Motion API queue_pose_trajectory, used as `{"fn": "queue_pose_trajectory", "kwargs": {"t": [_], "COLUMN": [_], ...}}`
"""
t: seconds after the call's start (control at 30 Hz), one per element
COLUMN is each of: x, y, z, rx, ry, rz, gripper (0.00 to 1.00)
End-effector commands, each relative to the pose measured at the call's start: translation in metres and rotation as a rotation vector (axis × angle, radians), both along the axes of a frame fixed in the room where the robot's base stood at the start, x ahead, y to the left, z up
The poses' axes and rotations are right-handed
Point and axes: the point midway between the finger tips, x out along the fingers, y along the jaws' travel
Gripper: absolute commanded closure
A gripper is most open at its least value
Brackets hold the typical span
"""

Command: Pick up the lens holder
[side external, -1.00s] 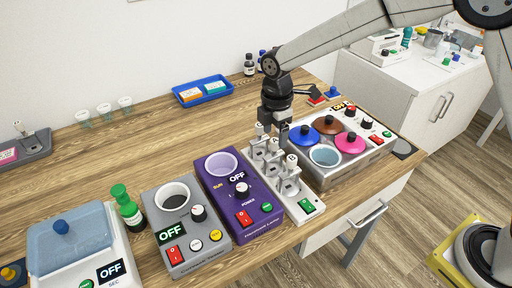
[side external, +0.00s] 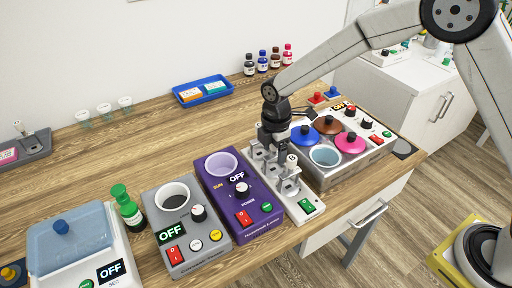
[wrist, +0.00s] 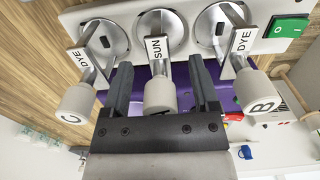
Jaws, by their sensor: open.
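Three lens holders stand in a row on a white rack (side external: 314,217). In the wrist view the left holder (wrist: 76,100) is tagged DYE and lettered C, the middle holder (wrist: 159,93) is tagged SUN, and the right holder (wrist: 255,92) is tagged DYE and lettered B. The middle one's letter is mostly hidden by my gripper body. My gripper (wrist: 160,78) is open, with one finger on each side of the middle holder and gaps visible. In the side view my gripper (side external: 272,141) is down at the rack and partly hides the holders; the nearest holder (side external: 291,163) stays visible.
A purple lamp unit (side external: 238,195) stands close left of the rack. A dye bath unit (side external: 338,178) with coloured lids stands close right. Further left are a grey unit (side external: 187,228) and a green-capped bottle (side external: 128,207). The wooden table behind is clear up to a blue tray (side external: 203,91).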

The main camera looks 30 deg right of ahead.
Motion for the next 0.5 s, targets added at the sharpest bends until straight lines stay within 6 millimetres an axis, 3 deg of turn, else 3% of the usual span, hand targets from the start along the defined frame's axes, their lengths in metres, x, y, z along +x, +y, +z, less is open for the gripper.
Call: {"fn": "queue_pose_trajectory", "kwargs": {"t": [0.4,0.43,0.5], "x": [0.0,0.0,0.0], "y": [0.0001,0.0001,0.0001], "z": [0.0003,0.0003,0.0004], "rx": [0.0,0.0,0.0], "ry": [0.0,0.0,0.0], "rz": [0.0,0.0,0.0], "gripper": [0.23,0.26,0.48]}}
